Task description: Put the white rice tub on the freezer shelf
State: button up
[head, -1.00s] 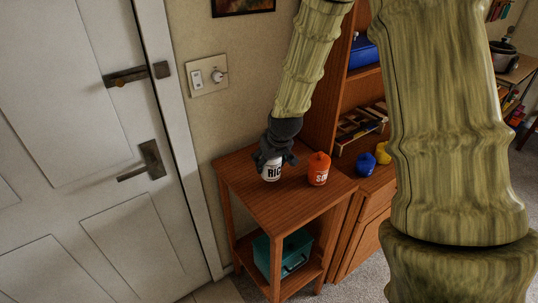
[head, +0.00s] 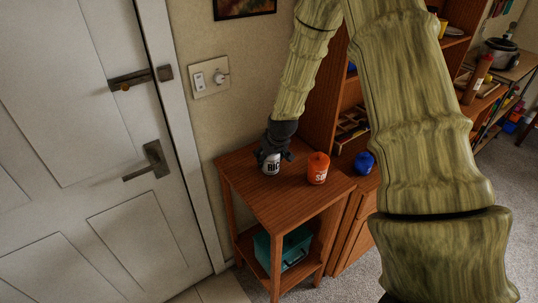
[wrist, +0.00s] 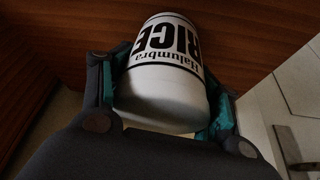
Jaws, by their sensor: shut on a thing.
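The white rice tub (head: 271,168) stands at the back left of the small wooden table's top in the head view. My gripper (head: 272,158) reaches down from above and is shut on it. In the wrist view the white tub (wrist: 162,85) with black "RICE" lettering sits between the two fingers of my gripper (wrist: 165,100), with teal pads against its sides. I cannot tell whether the tub is touching the table top or just above it. No freezer shelf can be made out in these frames.
An orange tub (head: 317,169) stands on the table (head: 285,200) just right of the rice tub. A teal box (head: 284,248) is on the lower shelf. A wooden bookcase (head: 326,105) is at the right, a white door (head: 85,150) at the left.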

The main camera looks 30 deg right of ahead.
jog(key=shift+f, duration=0.1)
jog(key=o, duration=1.2)
jog(key=shift+o, duration=0.2)
